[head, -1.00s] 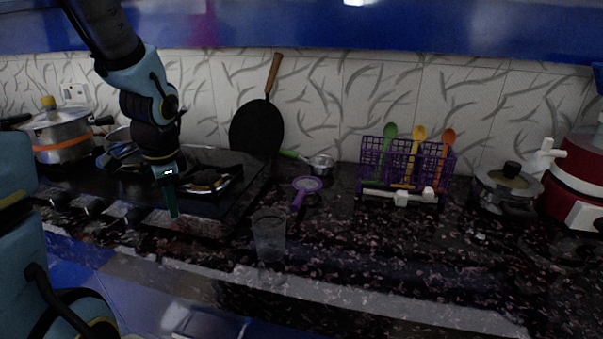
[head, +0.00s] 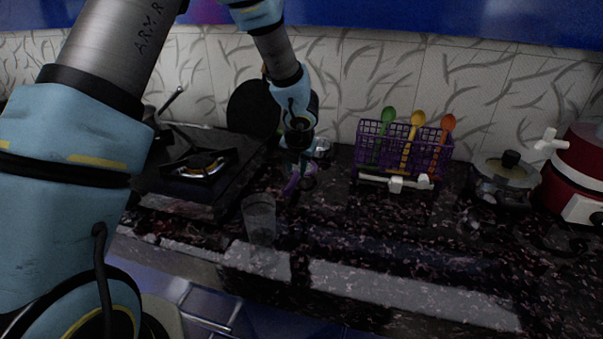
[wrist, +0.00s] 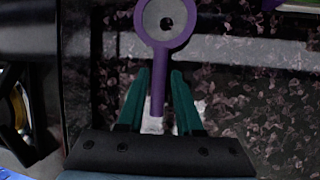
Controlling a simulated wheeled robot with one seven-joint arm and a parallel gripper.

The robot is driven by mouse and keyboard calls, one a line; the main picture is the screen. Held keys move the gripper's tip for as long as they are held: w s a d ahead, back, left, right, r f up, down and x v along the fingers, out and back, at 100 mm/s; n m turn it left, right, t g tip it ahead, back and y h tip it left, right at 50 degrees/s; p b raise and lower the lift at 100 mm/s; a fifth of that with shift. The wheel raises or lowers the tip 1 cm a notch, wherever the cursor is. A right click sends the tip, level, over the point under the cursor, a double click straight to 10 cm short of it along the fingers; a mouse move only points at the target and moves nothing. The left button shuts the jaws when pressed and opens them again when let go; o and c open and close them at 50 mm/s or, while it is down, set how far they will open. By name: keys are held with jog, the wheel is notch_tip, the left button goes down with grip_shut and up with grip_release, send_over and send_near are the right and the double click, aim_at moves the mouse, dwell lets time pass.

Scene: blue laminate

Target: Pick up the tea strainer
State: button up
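The purple tea strainer (head: 292,183) lies on the dark speckled counter, partly hidden by my gripper (head: 300,164) in the head view. In the wrist view its purple ring and round mesh (wrist: 166,43) are at the top, and its straight handle points down towards my gripper (wrist: 159,72). The two green fingers stand open, one on each side of the handle. A gap shows on both sides, so neither finger appears to touch it. I cannot tell the exact height of the fingers above the counter.
A clear glass (head: 260,219) stands just in front of the strainer. A purple rack (head: 437,155) with coloured spoons stands to the right, and a lidded pot (head: 503,181) beyond it. The stove (head: 180,190) and black pan (head: 250,108) are at left. The counter's front right is clear.

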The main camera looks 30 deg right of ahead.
aim_at(295, 177)
jog(key=shift+x, duration=3)
grip_shut()
